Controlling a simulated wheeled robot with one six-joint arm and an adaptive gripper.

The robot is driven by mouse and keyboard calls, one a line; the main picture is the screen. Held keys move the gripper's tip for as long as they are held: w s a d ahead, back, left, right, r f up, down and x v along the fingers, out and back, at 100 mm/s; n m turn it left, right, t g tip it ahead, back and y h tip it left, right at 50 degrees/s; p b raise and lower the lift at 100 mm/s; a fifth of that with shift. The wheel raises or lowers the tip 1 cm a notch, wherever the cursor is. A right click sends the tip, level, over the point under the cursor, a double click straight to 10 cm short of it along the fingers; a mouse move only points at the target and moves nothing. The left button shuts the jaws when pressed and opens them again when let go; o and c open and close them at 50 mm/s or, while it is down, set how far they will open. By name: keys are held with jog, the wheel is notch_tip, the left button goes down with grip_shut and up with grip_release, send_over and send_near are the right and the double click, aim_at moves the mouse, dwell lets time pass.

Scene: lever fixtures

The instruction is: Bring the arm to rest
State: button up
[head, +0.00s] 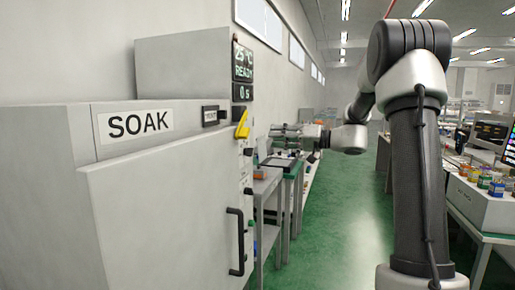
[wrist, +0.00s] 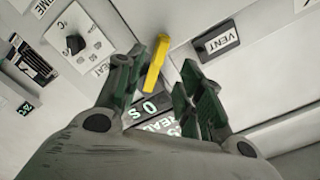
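My arm (head: 412,150) stands at the right of the head view, and its forearm reaches back and left. My gripper (head: 276,135) points left toward the side panel of the SOAK cabinet (head: 150,210). In the wrist view my gripper (wrist: 163,70) is open, with its two fingers apart and nothing held. A yellow lever (head: 241,125) sits on the panel below the display. In the wrist view the yellow lever (wrist: 156,62) shows beyond and between the fingertips; I cannot tell whether a finger touches it.
The display (head: 243,63) reads 25 °C, READY and 0 s. A black door handle (head: 235,242) sticks out from the cabinet. The wrist view shows a VENT label (wrist: 217,42) and a dial (wrist: 75,44). Benches (head: 290,190) stand behind. Green floor (head: 345,215) is clear.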

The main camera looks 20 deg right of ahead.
jog(key=s+d+f+m+g+h, duration=0.1)
jog(key=s+f+m+g+h, duration=0.35)
jog(key=f, duration=0.65)
jog(key=s+f+m+g+h, duration=0.2)
jog(key=s+f+g, duration=0.15)
jog(key=s, duration=0.85)
jog(key=s+d+r+n+t+h, duration=0.1)
jog(key=s+h, duration=0.3)
jog(key=s, duration=0.6)
jog(key=s+d+r+n+h, duration=0.2)
jog(key=s+n+h, duration=0.2)
jog(key=s, duration=0.7)
jog(key=shift+t, duration=0.4)
jog(key=shift+n, duration=0.25)
